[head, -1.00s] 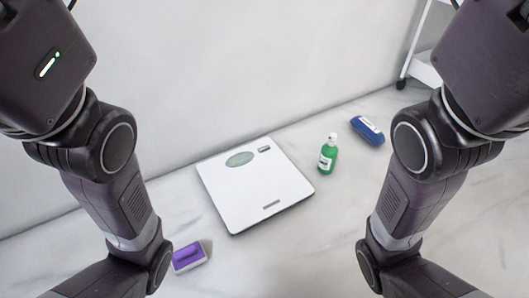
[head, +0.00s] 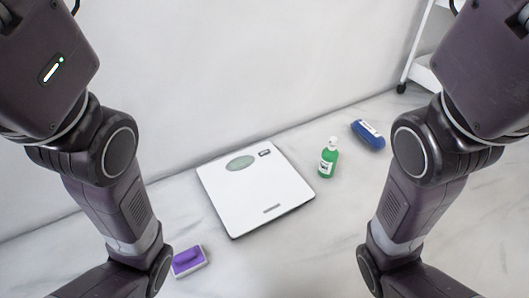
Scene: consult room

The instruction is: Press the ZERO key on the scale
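A white flat scale (head: 255,195) lies on the pale marbled floor in the middle of the head view, close to the wall. It has an oval grey-green display (head: 240,163) near its far edge. A small dark key (head: 264,153) sits to the right of the display, and a small grey mark (head: 272,208) is near the front edge. Lettering on either is too small to read. My two arms come in at the left and right sides, but both grippers are outside the picture. Nothing touches the scale.
A green bottle (head: 328,160) with a white cap stands right of the scale. A blue case (head: 368,134) lies farther right. A purple and white brush-like item (head: 188,261) lies front left. A white wheeled cart (head: 424,70) stands at the back right. The floor in front of the scale is clear.

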